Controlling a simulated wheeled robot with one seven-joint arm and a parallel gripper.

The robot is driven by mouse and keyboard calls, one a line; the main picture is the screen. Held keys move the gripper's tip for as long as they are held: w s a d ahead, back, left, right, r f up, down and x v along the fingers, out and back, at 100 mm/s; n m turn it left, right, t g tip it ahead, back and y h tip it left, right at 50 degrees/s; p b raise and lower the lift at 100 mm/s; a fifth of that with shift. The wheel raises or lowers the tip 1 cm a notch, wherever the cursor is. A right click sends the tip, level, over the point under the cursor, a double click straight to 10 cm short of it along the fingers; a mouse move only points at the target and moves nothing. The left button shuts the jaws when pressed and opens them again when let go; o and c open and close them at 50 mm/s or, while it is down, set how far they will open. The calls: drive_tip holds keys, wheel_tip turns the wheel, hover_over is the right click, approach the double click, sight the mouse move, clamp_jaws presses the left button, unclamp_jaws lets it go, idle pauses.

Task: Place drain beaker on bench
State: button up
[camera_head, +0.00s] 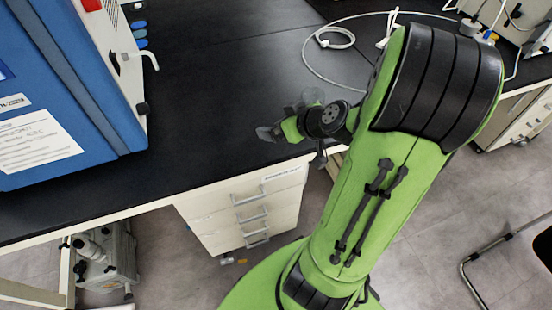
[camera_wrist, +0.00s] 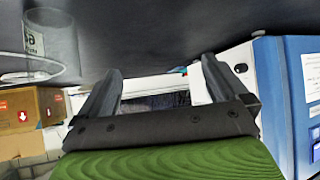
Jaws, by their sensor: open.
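The drain beaker is a clear, see-through vessel. In the head view the beaker (camera_head: 313,96) shows faintly just behind my gripper, on the black bench (camera_head: 225,85). My gripper (camera_head: 268,132) is over the bench's front edge. In the wrist view my gripper (camera_wrist: 161,72) has its two fingers spread, with nothing between them. The beaker is outside the fingers, apart from them.
The blue freeze dryer (camera_head: 60,120) stands on the bench at the left, with a pale spout (camera_head: 148,57) on its side. Drawers (camera_head: 245,205) are below the front edge. The bench between dryer and gripper is clear.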

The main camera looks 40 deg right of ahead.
drive_tip(key=s+a+r+n+g, duration=0.1)
drive_tip(key=s+a+r+g, duration=0.15)
drive_tip(key=a, duration=0.35)
drive_tip(key=s+a+r+n+g, duration=0.1)
drive_tip(key=s+a+r+g, duration=0.15)
drive_tip(key=a, duration=0.45)
drive_tip(key=s+a+r+m, duration=0.3)
drive_tip(key=s+r, duration=0.1)
drive_tip(key=s, duration=0.7)
drive_tip(key=n+t+h, duration=0.5)
drive_tip(key=n+t, duration=0.4)
drive_tip(key=n, duration=2.4)
approach(309, 91)
drive_tip(key=w, duration=0.1)
drive_tip(key=w+f, duration=0.1)
drive_tip(key=shift+w+f+b, duration=0.2)
drive_tip(key=shift+w+b, duration=0.2)
drive_tip(key=x, duration=0.2)
drive_tip(key=b+x, duration=0.1)
drive_tip(key=x, duration=0.2)
drive_tip(key=shift+w+d+r, duration=0.1)
drive_tip(key=shift+w+d, duration=0.2)
drive_tip(key=shift+d, duration=0.15)
drive_tip(key=shift+r, duration=0.1)
drive_tip(key=c, duration=1.1)
wheel_tip(309, 91, up, 10)
drive_tip(key=p, duration=0.5)
